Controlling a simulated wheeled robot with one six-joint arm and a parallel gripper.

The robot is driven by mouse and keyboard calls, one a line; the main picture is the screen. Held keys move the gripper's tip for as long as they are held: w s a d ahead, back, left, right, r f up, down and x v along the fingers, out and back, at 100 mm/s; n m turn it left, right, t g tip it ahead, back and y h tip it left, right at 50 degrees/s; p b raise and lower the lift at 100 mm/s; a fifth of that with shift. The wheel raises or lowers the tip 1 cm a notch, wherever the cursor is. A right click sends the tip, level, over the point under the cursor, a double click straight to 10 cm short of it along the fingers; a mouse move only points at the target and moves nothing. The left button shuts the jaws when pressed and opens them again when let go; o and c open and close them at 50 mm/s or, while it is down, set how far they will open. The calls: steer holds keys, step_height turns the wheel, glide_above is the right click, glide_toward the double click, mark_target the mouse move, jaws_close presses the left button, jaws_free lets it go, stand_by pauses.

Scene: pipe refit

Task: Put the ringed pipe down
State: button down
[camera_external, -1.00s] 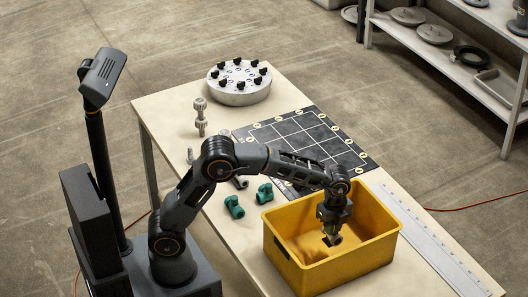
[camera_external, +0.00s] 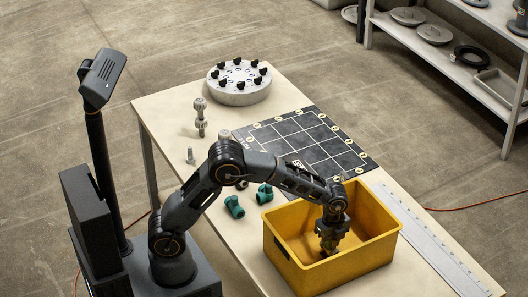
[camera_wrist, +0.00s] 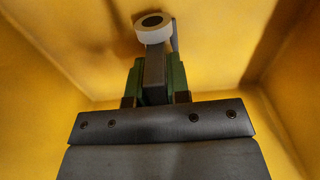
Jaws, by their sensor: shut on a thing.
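The pipe is hidden or too small to make out there. I cannot tell if it touches the bin floor.
Two teal fittings (camera_external: 234,206) lie on the table left of the bin. A black gridded mat (camera_external: 310,137) lies behind it, and a long ruler (camera_external: 430,240) runs along its right. A round grey fixture with black knobs (camera_external: 239,91) stands at the far end.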

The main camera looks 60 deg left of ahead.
steer(key=c, duration=1.1)
jaws_free()
steer(key=shift+f, duration=0.1)
step_height(320, 180, up, 11)
steer(key=shift+r+p, duration=0.2)
steer(key=shift+p, duration=0.15)
steer(key=shift+a+r, duration=0.15)
steer(key=shift+r, duration=0.15)
steer(key=s+a+f+n+t, duration=0.1)
steer(key=s+a+n+t, duration=0.2)
steer(key=s+a+n, duration=1.5)
steer(key=s+a, duration=0.1)
steer(key=s, duration=0.1)
steer(key=shift+s, duration=0.35)
steer(key=shift+r, duration=0.1)
